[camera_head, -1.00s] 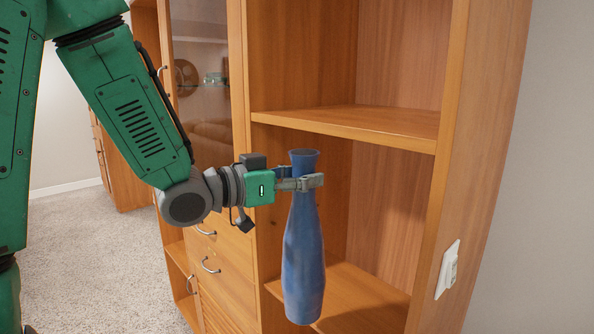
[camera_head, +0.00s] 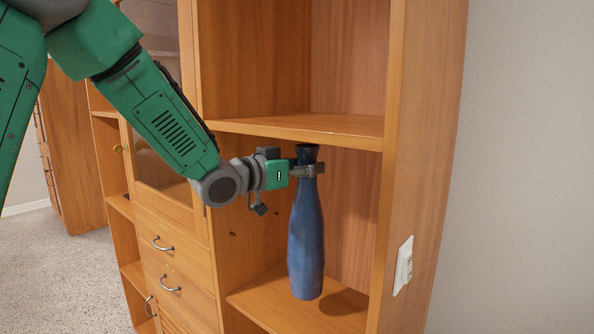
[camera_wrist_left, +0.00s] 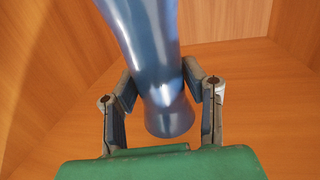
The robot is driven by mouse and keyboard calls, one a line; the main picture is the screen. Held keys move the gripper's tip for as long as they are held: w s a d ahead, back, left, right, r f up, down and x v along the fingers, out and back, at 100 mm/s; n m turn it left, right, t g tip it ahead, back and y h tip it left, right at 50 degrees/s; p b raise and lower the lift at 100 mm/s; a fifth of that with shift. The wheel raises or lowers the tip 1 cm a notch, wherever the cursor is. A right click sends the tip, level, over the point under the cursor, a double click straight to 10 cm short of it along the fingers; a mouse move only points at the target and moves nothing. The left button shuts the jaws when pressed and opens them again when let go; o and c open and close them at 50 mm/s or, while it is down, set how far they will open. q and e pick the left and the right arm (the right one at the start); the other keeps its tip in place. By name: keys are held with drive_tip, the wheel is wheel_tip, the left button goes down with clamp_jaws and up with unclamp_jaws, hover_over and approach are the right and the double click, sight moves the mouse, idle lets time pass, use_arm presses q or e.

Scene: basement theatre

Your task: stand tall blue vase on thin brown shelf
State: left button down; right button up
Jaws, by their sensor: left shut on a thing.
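The tall blue vase (camera_head: 306,240) hangs upright, its rim just below the edge of the upper shelf board. My left gripper (camera_head: 308,171) is shut on its neck from the left. The vase's lower end shows against the lower brown shelf board (camera_head: 262,300), with a shadow on the board to its right. It looks slightly raised, but I cannot tell the exact gap. In the left wrist view, the vase (camera_wrist_left: 150,45) passes between both fingers (camera_wrist_left: 162,95), its flared end near the palm. My right gripper is not in view.
The upper shelf board (camera_head: 310,128) lies close above the vase and gripper. The cabinet's right side panel (camera_head: 425,170) bounds the compartment and carries a white switch plate (camera_head: 403,265). Drawers (camera_head: 175,265) are to the left. The lower board looks otherwise bare.

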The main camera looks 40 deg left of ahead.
sight(297, 196)
use_arm(q)
drive_tip(key=shift+w, duration=0.3)
drive_tip(key=shift+f, duration=0.35)
drive_tip(key=shift+a+f, duration=0.15)
drive_tip(key=shift+f, duration=0.55)
drive_tip(key=shift+a+f, duration=0.15)
drive_tip(key=shift+f, duration=0.5)
drive_tip(key=f, duration=0.3)
drive_tip(key=shift+d, duration=0.2)
drive_tip(key=shift+w+f, duration=0.25)
drive_tip(key=shift+s, duration=0.1)
drive_tip(key=c, duration=1)
unclamp_jaws()
drive_tip(key=shift+f, duration=0.1)
drive_tip(key=shift+s, duration=0.1)
